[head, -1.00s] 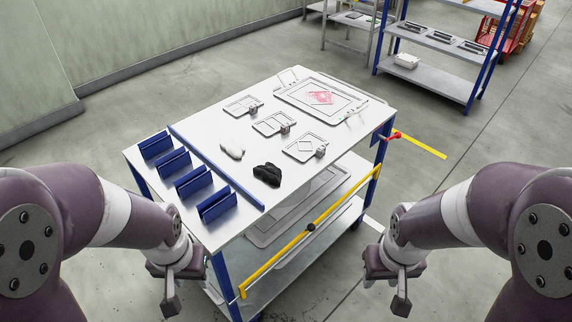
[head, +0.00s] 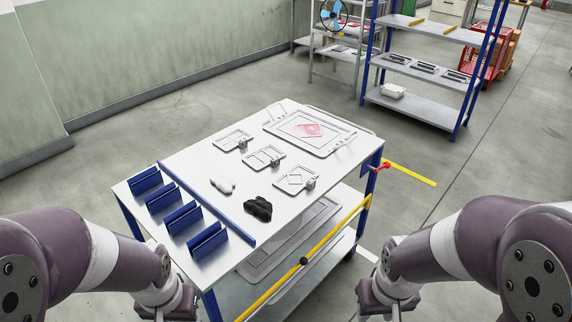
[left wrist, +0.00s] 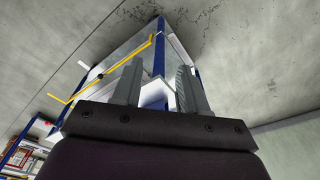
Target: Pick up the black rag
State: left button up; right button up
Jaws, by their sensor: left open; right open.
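The black rag (head: 258,209) lies crumpled on the white top of the cart (head: 205,168), near its front edge. A white rag (head: 223,185) lies just left of it. My right gripper (head: 392,316) is at the bottom of the head view, right of the cart and well apart from the rag; its fingertips are cut off there. My left gripper is at the bottom left of the head view, also mostly cut off. In the left wrist view, the left gripper's two fingers (left wrist: 158,88) stand apart with nothing between them, and the cart is beyond them.
Blue slotted holders (head: 183,218) line the cart's left end behind a blue strip. Several small plates and a large tray (head: 341,142) with a red pattern lie at the back. A yellow bar (head: 335,236) runs along the cart's front. Shelving (head: 425,75) stands behind; floor is clear around.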

aim_at(260, 207)
jog(key=i+l, duration=0.25)
jog(key=i, duration=0.15)
jog(key=i+l+z, duration=0.1)
jog(key=i+l, duration=0.15)
jog(key=i, duration=0.15)
jog(key=i+l, duration=0.2)
jog(key=i, duration=0.25)
jog(key=z, duration=0.05)
